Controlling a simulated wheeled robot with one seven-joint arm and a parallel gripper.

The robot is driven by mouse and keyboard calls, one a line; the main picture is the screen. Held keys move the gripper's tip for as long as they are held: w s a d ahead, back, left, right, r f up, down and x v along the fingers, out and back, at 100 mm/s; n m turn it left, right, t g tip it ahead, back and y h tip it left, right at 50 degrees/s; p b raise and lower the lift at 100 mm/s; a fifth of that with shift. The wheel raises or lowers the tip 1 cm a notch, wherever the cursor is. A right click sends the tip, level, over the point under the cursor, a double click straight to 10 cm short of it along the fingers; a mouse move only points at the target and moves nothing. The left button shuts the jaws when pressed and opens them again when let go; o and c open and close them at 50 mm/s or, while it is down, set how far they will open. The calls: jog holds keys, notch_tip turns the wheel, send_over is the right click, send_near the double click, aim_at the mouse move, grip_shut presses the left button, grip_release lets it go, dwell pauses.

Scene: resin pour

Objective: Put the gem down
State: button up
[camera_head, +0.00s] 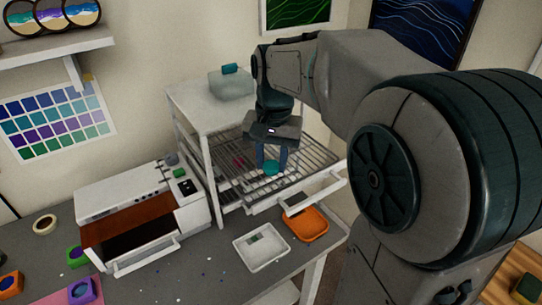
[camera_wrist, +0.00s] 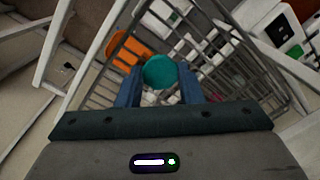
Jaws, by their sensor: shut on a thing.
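The gem is a round teal piece (camera_wrist: 160,71), held between the two blue fingers of my gripper (camera_wrist: 160,88). In the head view the gem (camera_head: 271,168) hangs at the fingertips of my gripper (camera_head: 272,160), over a pulled-out wire rack (camera_head: 312,165) of a white cabinet. I cannot tell whether the gem touches the rack. The rack also shows below the gem in the wrist view (camera_wrist: 106,75).
A white tray (camera_head: 275,262) and an orange tray (camera_head: 324,226) stand on the grey table by the cabinet (camera_head: 190,100). A white machine with a brown front (camera_head: 125,215) is at left. A small reddish piece (camera_head: 238,162) lies deeper on the rack.

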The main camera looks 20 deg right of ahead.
aim_at(274, 165)
jog(key=shift+f, duration=0.2)
jog(key=o, duration=0.9)
jog(key=shift+o, duration=0.2)
notch_tip(274, 165, up, 12)
jog(key=shift+d, duration=0.25)
jog(key=shift+r, duration=0.1)
